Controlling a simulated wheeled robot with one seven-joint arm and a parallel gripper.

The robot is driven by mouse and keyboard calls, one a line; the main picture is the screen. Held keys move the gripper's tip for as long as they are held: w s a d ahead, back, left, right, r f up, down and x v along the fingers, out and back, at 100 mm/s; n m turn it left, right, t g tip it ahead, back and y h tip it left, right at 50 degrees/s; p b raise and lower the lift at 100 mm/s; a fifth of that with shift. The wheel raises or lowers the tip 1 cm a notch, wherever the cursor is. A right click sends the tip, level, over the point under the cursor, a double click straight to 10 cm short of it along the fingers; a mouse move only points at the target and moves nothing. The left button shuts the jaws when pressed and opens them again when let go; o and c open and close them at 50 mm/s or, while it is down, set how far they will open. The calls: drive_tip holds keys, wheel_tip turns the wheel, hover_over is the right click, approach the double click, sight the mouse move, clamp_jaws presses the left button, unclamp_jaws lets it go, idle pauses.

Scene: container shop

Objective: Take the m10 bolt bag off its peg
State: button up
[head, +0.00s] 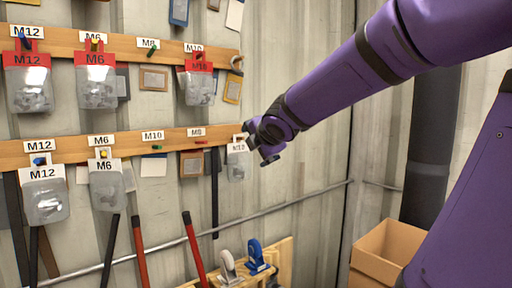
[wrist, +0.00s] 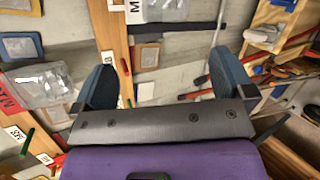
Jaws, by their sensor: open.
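The M10 bolt bag (head: 199,87) is a clear bag with a red header. It hangs on the upper rail under an M10 label, left of and above my gripper. A clear bag with a red header, apparently the same one, shows at the left of the wrist view (wrist: 42,86), with its header partly cut off. My gripper (head: 263,146) is beside the right end of the lower rail, by a white-headed M12 bag (head: 236,168). In the wrist view my gripper (wrist: 162,62) has its two blue fingers wide apart, with nothing between them.
Red-headed M12 (head: 29,90) and M6 (head: 96,88) bags hang further left on the upper rail. White-headed M12 (head: 45,205) and M6 (head: 106,190) bags hang on the lower rail (head: 70,151). A cardboard box (head: 386,248) stands at lower right.

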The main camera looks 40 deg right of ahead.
sight(239, 151)
drive_tip(key=w+d+f+n+y, duration=0.1)
drive_tip(key=w+d+f+n, duration=0.1)
drive_tip(key=w+n, duration=0.3)
drive_tip(key=w+d+f+n+t+y, duration=0.1)
drive_tip(key=w+d+f+n, duration=0.1)
drive_tip(key=w+n, duration=0.4)
drive_tip(key=w+d+f+n+y, duration=0.1)
drive_tip(key=w+d+f+n, duration=0.1)
drive_tip(key=w+n, duration=0.4)
drive_tip(key=shift+w+d+f+t+y, duration=0.1)
drive_tip(key=shift+w+d+t+y, duration=0.25)
drive_tip(key=shift+d, duration=0.2)
drive_tip(key=c, duration=0.6)
drive_tip(key=shift+r, duration=0.3)
drive_tip(key=shift+s, duration=0.2)
